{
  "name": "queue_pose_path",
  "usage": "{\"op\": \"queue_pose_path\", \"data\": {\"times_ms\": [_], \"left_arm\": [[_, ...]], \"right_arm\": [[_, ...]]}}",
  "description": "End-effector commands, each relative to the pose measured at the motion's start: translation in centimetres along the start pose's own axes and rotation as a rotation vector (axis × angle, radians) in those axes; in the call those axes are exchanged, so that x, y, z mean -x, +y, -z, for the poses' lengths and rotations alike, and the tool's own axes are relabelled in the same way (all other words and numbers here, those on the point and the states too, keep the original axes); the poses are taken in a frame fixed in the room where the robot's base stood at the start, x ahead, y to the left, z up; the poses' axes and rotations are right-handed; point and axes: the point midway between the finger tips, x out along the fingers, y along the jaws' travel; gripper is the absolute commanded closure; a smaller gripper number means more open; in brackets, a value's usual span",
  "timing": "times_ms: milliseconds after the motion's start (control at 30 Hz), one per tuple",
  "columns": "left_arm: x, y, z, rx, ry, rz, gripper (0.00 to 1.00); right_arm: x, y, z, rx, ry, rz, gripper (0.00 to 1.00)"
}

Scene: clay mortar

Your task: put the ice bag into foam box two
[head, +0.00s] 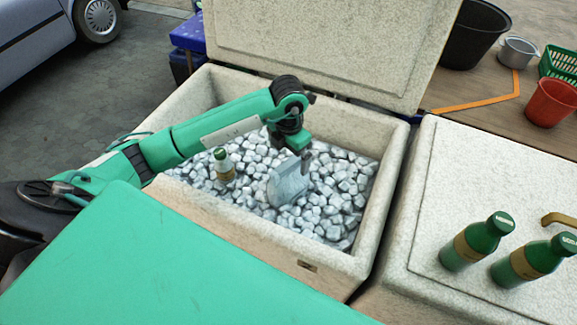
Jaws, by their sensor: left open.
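A pale, bluish translucent ice bag (287,184) lies on loose ice in the open foam box (168,112). My left gripper (303,160) reaches down into this box, right at the upper edge of the bag. Its jaws are open, and I cannot tell whether they touch the bag. A second foam box (440,190) stands to the right with its lid on. No label shows which box is number two. My right gripper is out of view.
A green bottle (224,166) stands in the ice. Two green bottles (478,242) (535,262) stand on the right box's lid. The raised lid (330,45) stands behind the open box. A black bucket (472,32), a metal pot (517,51), a red bucket (551,102) and a green basket (560,65) stand behind.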

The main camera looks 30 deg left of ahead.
Motion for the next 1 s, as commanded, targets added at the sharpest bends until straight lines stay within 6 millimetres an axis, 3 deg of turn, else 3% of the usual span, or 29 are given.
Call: {"op": "queue_pose_path", "data": {"times_ms": [200,333,1000], "left_arm": [[4.0,0.0,-0.1,-0.002,-0.003,-0.001,0.0],[5.3,0.0,0.0,-0.001,-0.001,-0.001,0.0],[6.3,0.0,0.0,-0.001,0.001,0.0,0.0]], "right_arm": [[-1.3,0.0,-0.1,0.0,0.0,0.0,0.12],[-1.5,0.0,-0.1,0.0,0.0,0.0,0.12],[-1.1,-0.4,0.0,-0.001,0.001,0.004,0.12]]}}
